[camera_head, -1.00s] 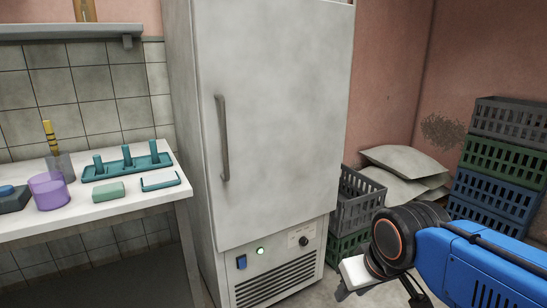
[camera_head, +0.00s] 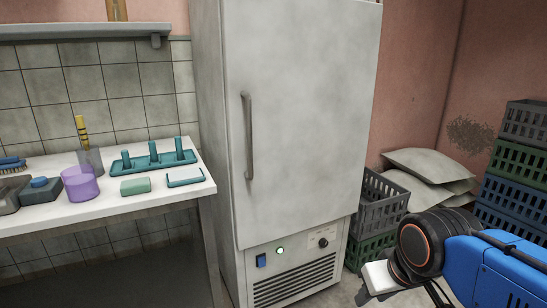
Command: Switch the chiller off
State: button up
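The chiller (camera_head: 305,110) is a tall off-white cabinet with its door shut and a vertical grey handle (camera_head: 248,136). On its lower panel are a blue rocker switch (camera_head: 261,260), a lit green lamp (camera_head: 280,250) and a dark knob (camera_head: 323,243) on a pale plate. Which way the switch is tipped is too small to tell. My gripper (camera_head: 366,294) is at the lower right, to the right of the chiller's panel and apart from the switch. Its fingers are partly hidden by its pale body, so its opening is unclear.
A white table (camera_head: 110,206) stands left of the chiller with a teal peg tray (camera_head: 152,163), a purple cup (camera_head: 80,185) and small items. Grey and green crates (camera_head: 378,206), pale sacks (camera_head: 430,172) and stacked crates (camera_head: 518,160) stand to the right.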

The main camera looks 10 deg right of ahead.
aim_at(261, 260)
jog(key=j+z, duration=0.25)
jog(key=j, duration=0.55)
jog(key=j+z, duration=0.25)
jog(key=j, duration=0.6)
jog(key=k, duration=0.05)
